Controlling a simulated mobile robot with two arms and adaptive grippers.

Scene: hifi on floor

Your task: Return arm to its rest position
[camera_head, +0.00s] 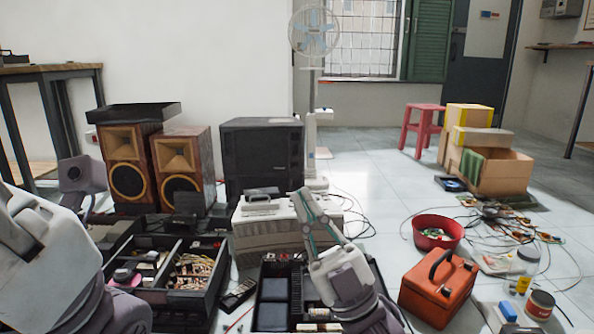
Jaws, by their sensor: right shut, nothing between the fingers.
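My right gripper (308,206) rises from the bottom centre, its slim fingers pointing up and slightly left. It is shut and empty. In the picture it overlaps the right end of a beige electronic unit on the floor (268,228); I cannot tell whether it touches it. My right forearm and wrist show at the bottom centre, above an open black case (272,262). Large grey links of my left arm fill the lower left. The left gripper does not show.
Wooden speakers (181,168) and a black cabinet (262,155) stand behind. A black tray (205,290) with parts lies left of centre. An orange toolbox (436,288), red bowl (438,241), cables and cardboard boxes (500,172) lie right. Open floor shows at mid-right.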

